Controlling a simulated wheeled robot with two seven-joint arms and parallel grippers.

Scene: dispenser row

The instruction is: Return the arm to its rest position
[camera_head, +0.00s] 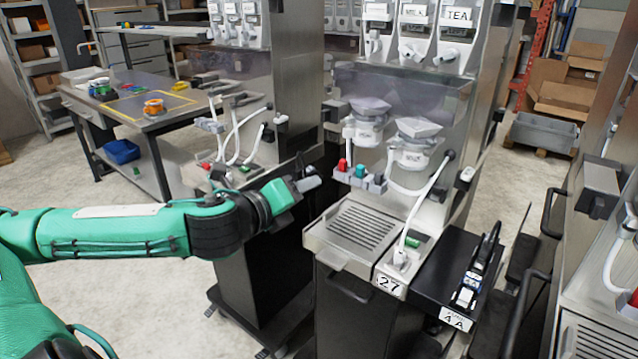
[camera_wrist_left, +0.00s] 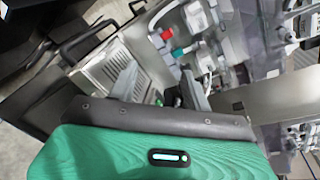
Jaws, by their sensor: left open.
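My left arm comes in from the left in the head view, green with black joints, stretched out over the floor. Its gripper (camera_head: 309,183) is just left of the dispenser marked 27 (camera_head: 389,284), at about the height of its red and teal knobs (camera_head: 351,169). In the left wrist view the two grey fingers of the left gripper (camera_wrist_left: 160,85) stand apart with nothing held between them. Beyond them show the slotted drip tray (camera_wrist_left: 103,71) and the red and teal knobs (camera_wrist_left: 172,42). My right gripper is in neither view.
Another dispenser (camera_head: 240,120) stands behind the left gripper. A black side shelf (camera_head: 445,250) holds a small black and white device (camera_head: 470,285). A workbench (camera_head: 185,122) with an orange spool (camera_head: 153,107) is at the back left. Open floor (camera_head: 150,290) lies below the arm.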

